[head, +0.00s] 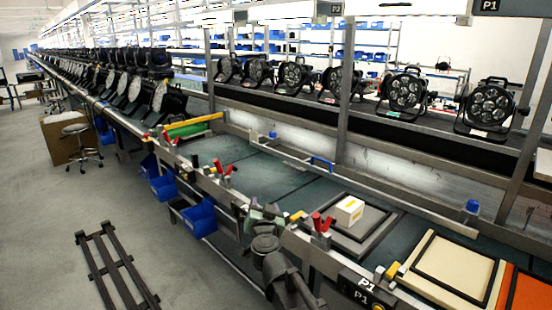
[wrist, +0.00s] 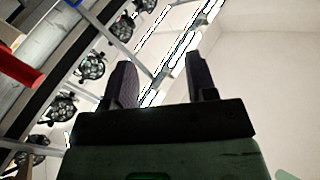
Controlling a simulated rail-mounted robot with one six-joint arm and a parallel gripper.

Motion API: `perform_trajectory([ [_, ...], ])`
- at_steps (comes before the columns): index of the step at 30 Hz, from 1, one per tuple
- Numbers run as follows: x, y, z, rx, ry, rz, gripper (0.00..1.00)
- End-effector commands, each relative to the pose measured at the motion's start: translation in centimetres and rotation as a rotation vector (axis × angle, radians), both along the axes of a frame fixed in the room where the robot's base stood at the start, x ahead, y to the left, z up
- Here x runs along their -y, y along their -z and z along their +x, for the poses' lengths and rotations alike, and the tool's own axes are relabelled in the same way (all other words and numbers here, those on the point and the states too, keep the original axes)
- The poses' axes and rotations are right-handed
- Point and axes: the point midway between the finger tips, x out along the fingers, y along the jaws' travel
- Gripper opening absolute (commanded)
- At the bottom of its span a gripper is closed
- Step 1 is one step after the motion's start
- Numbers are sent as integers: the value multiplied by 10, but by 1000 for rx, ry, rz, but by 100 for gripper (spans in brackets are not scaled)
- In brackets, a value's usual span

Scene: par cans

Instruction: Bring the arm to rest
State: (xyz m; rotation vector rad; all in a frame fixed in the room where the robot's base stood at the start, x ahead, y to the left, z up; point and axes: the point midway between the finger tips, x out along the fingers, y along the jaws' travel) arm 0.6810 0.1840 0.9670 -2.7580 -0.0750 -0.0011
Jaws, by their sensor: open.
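My arm (head: 277,268) rises at the lower middle of the head view, in front of the bench's near edge. My gripper (head: 264,212) is at its upper end, small and dark against the bench edge. In the wrist view my gripper (wrist: 162,82) shows two dark fingers set well apart, with nothing between them. Beyond the fingers are pale wall or ceiling and a tilted view of the lamp rack.
Red clamp handles (head: 322,222) stand along the near rail. Several par cans (head: 404,92) line the back shelf. A black frame (head: 117,270) lies on the floor.

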Motion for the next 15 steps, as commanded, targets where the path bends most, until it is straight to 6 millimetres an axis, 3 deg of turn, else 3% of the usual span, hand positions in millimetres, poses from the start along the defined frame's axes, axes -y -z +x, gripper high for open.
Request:
perform_trajectory([
  [2, -37, 2, -19, -14, -299, 2, 52],
  [3, -51, 13, -33, -76, -442, -14, 52],
  [5, -60, 41, -57, -237, -618, -56, 52],
  [6, -57, 64, -76, -380, -697, -93, 52],
  [8, -37, 100, -105, -628, -750, -152, 52],
  [10, 0, 134, -137, -908, -722, -216, 52],
  [12, 39, 155, -164, -1137, -640, -265, 52],
  [15, 95, 170, -197, -1387, -486, -320, 52],
])
